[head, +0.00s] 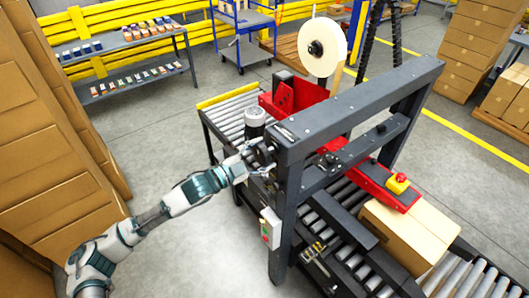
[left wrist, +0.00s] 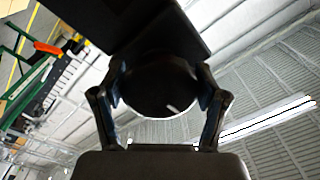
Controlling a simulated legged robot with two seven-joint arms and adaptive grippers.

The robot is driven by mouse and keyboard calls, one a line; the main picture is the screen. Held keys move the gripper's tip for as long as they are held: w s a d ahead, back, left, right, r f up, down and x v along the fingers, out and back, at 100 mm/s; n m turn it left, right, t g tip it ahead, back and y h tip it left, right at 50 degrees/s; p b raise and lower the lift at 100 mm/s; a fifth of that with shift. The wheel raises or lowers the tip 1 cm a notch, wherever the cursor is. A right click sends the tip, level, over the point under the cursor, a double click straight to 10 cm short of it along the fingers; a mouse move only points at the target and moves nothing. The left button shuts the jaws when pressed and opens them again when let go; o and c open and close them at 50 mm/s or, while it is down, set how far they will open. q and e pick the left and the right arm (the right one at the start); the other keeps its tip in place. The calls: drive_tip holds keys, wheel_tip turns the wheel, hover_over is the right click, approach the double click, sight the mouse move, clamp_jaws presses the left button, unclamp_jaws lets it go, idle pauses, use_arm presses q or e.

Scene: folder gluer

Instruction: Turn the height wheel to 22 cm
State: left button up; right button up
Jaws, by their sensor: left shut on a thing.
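The height wheel (left wrist: 160,88) is a dark round knob with a short pale mark near its lower right edge, in the left wrist view. My left gripper (left wrist: 160,95) has one finger on each side of the wheel and is shut on it. In the head view my left gripper (head: 258,160) is at the left post of the dark grey machine frame (head: 350,105). The wheel is hard to make out there, mostly covered by the gripper. No height scale can be read in either view. My right gripper is in neither view.
A cardboard box (head: 410,235) lies on the roller conveyor under the red press arm (head: 365,180). A control box (head: 270,228) with green and red buttons hangs on the near post. Stacked cartons (head: 55,150) stand at left. The floor (head: 200,240) between is clear.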

use_arm(q)
drive_tip(key=shift+s, duration=0.1)
idle(0.4)
drive_tip(key=o, duration=1)
drive_tip(key=shift+o, duration=0.9)
drive_tip(key=shift+s+a+r, duration=0.1)
drive_tip(key=shift+s+a, duration=0.05)
drive_tip(key=shift+s, duration=0.05)
drive_tip(key=shift+s+a, duration=0.1)
drive_tip(key=shift+a, duration=0.25)
drive_tip(key=v, duration=1.1)
drive_tip(key=shift+a, duration=0.15)
